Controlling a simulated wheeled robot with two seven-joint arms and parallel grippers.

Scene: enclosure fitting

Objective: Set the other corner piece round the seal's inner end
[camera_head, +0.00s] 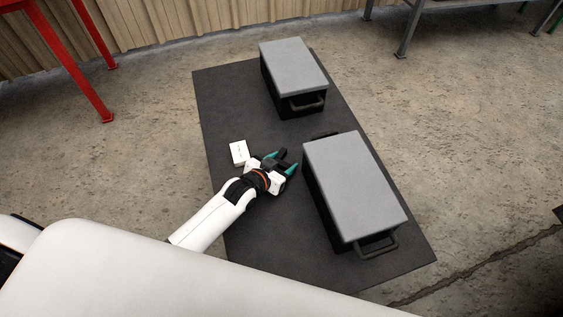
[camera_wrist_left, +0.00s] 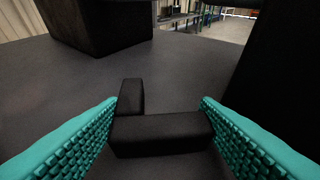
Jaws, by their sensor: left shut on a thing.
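My left gripper (camera_head: 284,159) reaches over the dark mat, just left of the nearer grey-lidded box (camera_head: 352,182). Its teal fingers are shut on a black L-shaped corner piece (camera_wrist_left: 160,134), which shows between them in the left wrist view. One arm of the piece lies across between the fingers; the shorter arm points away from the gripper along the left. In the head view the piece is small and hard to tell from the gripper's dark parts. I cannot make out the seal in either view. My right gripper is not in view.
A second grey-lidded box (camera_head: 293,70) stands farther back on the mat (camera_head: 222,95); its dark side shows in the left wrist view (camera_wrist_left: 95,22). A small white block (camera_head: 239,152) lies left of my gripper. The mat between the boxes is clear.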

